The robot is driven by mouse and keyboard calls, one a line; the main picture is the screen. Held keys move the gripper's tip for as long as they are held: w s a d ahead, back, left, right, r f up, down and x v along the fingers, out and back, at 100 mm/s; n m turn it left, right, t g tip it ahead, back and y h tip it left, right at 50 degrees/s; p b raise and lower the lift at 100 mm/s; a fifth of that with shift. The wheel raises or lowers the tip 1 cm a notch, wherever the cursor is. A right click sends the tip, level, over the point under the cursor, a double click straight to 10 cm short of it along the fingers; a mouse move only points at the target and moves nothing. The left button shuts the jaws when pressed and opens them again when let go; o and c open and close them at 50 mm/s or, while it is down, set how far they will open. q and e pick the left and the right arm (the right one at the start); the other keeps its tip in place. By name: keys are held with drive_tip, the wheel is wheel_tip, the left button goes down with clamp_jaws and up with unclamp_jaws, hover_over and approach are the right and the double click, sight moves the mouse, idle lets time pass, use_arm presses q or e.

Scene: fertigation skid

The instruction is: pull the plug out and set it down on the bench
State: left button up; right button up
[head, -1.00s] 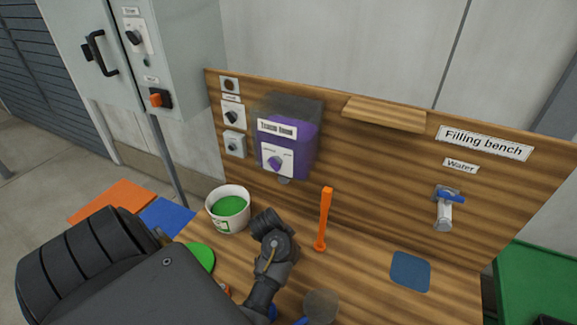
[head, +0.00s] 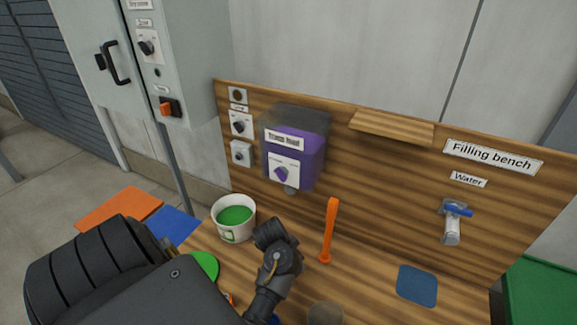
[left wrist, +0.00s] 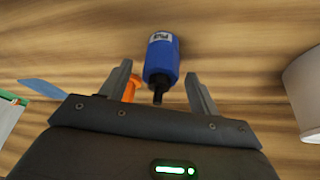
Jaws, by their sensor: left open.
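In the left wrist view, a blue cylindrical plug (left wrist: 162,58) with a pale label and a thin black end stands between the fingers of my left gripper (left wrist: 158,74). The fingers are open, one on each side of it, with a visible gap to each. I cannot tell whether the plug is seated in a socket. The wooden bench (head: 375,282) fills the lower middle of the head view, partly covered by my left arm. In the head view the plug cannot be made out for certain. My right gripper is in neither view.
A white bucket with green contents (head: 236,229) and an upright orange handle (head: 329,232) stand near the arm. A blue square (head: 417,284) lies on the bench at right. Behind rise a purple dosing unit (head: 297,150) and a water tap (head: 453,222). Bench surface beside the square is clear.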

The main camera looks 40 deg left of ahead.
use_arm(q)
drive_tip(key=p+v, duration=0.1)
drive_tip(key=v, duration=0.9)
drive_tip(key=shift+s+f, duration=0.1)
